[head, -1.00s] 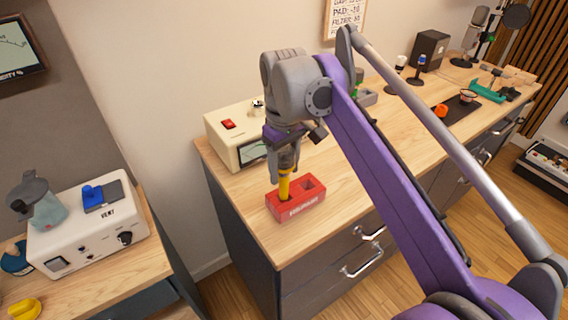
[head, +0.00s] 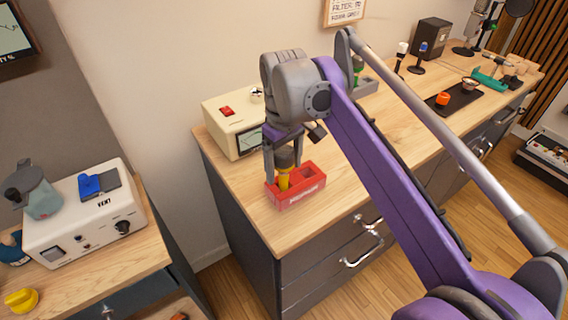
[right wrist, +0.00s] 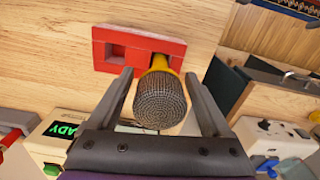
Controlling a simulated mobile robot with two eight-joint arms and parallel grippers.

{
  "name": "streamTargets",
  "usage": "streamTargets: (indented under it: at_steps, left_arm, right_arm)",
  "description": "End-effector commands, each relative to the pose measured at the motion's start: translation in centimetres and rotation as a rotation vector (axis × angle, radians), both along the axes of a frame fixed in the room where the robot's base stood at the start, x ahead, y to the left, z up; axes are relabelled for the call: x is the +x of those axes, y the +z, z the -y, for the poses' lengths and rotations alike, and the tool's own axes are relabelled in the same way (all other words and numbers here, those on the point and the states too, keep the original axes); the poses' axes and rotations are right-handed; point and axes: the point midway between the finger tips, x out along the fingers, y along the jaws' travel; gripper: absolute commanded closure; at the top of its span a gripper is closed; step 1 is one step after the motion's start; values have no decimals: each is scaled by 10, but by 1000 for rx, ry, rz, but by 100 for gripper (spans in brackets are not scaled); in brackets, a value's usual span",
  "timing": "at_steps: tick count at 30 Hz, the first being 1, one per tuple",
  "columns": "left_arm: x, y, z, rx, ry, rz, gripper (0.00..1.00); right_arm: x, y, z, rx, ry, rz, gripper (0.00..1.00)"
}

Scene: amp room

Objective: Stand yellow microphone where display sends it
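The yellow microphone (head: 284,176), with a dark mesh head, stands upright in the left slot of the red two-slot holder (head: 300,200). The other slot is empty. In the right wrist view the microphone's mesh head (right wrist: 160,100) faces the camera, with the red holder (right wrist: 115,45) beyond it. My right gripper (head: 283,180) is around the microphone. Its fingers are spread, with a gap on each side of the mesh head. My left gripper is out of view.
A white box (head: 80,215) with a blue switch stands on the separate left counter, near a yellow object (head: 21,300). Two small microphones (head: 420,57), a black speaker (head: 432,45) and a dark mat (head: 455,100) are farther right. My right arm crosses the desk.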

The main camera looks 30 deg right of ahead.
Motion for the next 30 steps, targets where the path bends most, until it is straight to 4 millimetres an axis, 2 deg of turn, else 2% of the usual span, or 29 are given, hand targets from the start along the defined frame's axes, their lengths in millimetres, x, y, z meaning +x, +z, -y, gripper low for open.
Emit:
streamTargets:
  at_steps: [9, 13, 24, 30]
  left_arm:
    - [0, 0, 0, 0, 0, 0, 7]
    - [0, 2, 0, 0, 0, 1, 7]
    - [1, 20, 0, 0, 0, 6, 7]
    - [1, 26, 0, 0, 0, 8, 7]
  right_arm:
    - [0, 0, 0, 0, 0, 0, 7]
    - [0, 9, 0, 0, 0, 0, 7]
    - [0, 80, 0, 0, 0, 0, 7]
    - [0, 104, 0, 0, 0, 0, 7]
